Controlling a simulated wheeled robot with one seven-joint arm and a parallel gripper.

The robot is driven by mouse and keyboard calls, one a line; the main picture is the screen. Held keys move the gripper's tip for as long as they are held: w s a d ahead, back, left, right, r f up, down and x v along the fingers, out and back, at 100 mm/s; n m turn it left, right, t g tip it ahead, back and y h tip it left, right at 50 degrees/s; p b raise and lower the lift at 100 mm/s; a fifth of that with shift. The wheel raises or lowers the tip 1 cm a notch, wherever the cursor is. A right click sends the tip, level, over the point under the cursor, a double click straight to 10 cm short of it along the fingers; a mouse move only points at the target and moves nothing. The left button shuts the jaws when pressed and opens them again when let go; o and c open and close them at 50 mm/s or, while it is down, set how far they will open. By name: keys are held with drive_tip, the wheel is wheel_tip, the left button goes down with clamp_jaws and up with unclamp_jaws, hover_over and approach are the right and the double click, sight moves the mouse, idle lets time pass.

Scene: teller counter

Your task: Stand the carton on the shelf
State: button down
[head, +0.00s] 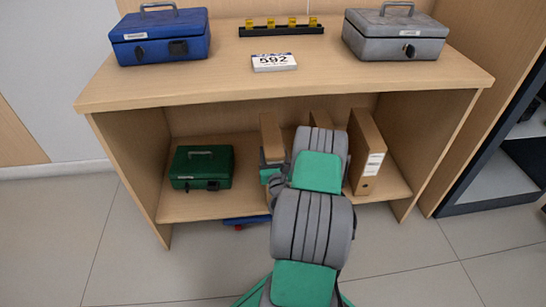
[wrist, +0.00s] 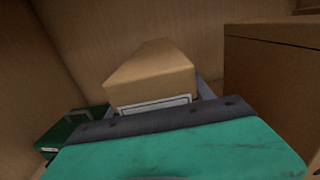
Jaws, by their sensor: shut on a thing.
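The carton (head: 271,138) is a narrow brown cardboard box that looks upright inside the lower shelf bay, just left of my arm in the head view. In the wrist view the carton (wrist: 150,78) is in front of the teal gripper body, with a white label edge low on its near side. My gripper (head: 272,166) is shut on it. The shelf board (head: 200,207) is below; the carton's foot is hidden, so I cannot tell whether it touches the board.
A green cash box (head: 202,167) stands left on the shelf. Brown boxes stand right of the carton, one partly behind my arm (head: 320,118) and a labelled one (head: 366,152). The counter top (head: 220,85) overhangs the bay. Some board is bare between cash box and carton.

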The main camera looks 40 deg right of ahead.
drive_tip(key=shift+r, duration=0.3)
drive_tip(key=shift+f, duration=0.15)
drive_tip(key=shift+c, duration=2)
unclamp_jaws()
drive_tip(key=shift+f, duration=0.15)
drive_tip(key=b+v, duration=0.2)
drive_tip(key=v, duration=1)
drive_tip(key=shift+a, duration=0.1)
